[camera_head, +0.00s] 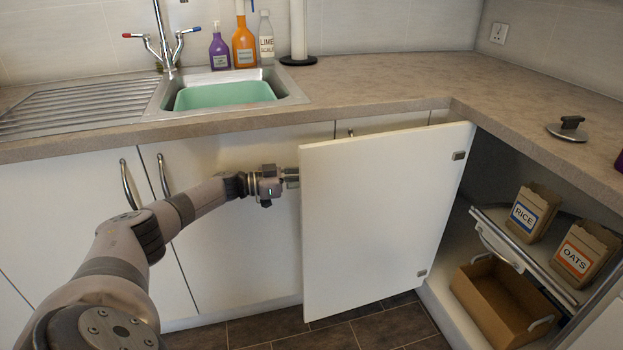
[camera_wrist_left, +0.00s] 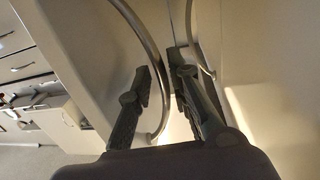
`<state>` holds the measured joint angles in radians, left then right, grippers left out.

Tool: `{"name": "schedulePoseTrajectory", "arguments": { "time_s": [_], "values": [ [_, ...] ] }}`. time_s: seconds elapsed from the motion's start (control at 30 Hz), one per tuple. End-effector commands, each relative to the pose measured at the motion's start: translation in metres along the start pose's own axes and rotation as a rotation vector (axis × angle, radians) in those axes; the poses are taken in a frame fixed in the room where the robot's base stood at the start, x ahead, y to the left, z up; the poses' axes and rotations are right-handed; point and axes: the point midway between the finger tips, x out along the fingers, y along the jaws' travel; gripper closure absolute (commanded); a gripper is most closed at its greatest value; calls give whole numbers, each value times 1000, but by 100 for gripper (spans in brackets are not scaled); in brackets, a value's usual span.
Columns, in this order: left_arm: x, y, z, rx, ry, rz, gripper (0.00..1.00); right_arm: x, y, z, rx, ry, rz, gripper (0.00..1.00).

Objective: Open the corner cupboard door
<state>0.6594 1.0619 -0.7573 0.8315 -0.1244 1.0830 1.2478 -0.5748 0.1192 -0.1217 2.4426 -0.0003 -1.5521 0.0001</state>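The white corner cupboard door (camera_head: 382,215) stands swung well open in the head view, hinged at its right edge beside the open corner cupboard. My left gripper (camera_head: 291,178) is at the door's left edge, its fingers partly hidden behind the door. In the left wrist view my left gripper (camera_wrist_left: 159,66) has its two fingers apart. A curved metal handle (camera_wrist_left: 139,32) runs down between them, close to both, with a narrow gap showing on the right side. The handle is hidden in the head view. My right gripper is not in view.
In the open cupboard, rice (camera_head: 532,212) and oats (camera_head: 583,254) bags stand on a shelf, above a brown box (camera_head: 503,304). Closed cabinet doors (camera_head: 232,240) lie behind my left arm. The worktop (camera_head: 400,86) overhangs the doors; tiled floor shows below.

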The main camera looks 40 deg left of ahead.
Motion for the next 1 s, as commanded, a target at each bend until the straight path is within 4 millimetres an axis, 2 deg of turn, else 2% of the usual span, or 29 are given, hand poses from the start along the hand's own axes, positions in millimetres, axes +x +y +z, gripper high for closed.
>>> {"name": "schedulePoseTrajectory", "arguments": {
  "time_s": [0.23,0.5,0.63,0.77,1.0],
  "values": [
    [-8,-1,1,0,-2,-2,82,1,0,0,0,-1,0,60],
    [-52,0,1,-1,-4,-2,82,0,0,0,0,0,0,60],
    [-68,0,1,-1,-2,-1,82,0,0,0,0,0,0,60],
    [-74,0,0,0,0,0,82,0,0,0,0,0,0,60],
    [-75,0,0,0,0,1,82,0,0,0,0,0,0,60]
  ]
}}
